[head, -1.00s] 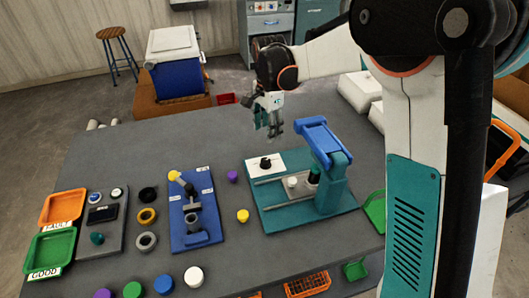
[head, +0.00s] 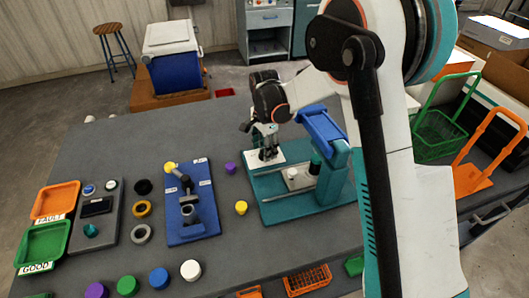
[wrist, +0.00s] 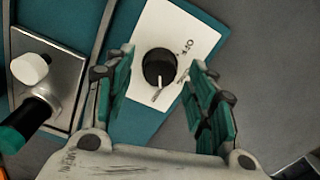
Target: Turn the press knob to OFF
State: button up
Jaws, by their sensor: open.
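The press knob (wrist: 159,67) is a round black dial with a pale pointer. It sits on a white plate (wrist: 187,33) at the corner of the teal press base. In the wrist view the pointer aims toward the bottom of the picture, and the plate lettering, which seems to include OFF, is at the knob's upper right. My gripper (wrist: 163,60) is open, with its fingers on either side of the knob and apart from it. In the head view my gripper (head: 266,157) is over the plate and hides most of the knob. The teal press (head: 328,182) stands to its right.
The press's blue-topped column (head: 322,128) rises close to the right of my gripper. A blue fixture (head: 192,228) with a yellow-ended lever, a purple piece (head: 230,168) and a yellow piece (head: 241,208) lie to the left. The table behind the press is bare.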

jog(key=shift+f, duration=0.6)
jog(key=c, duration=1.1)
jog(key=shift+o, duration=0.2)
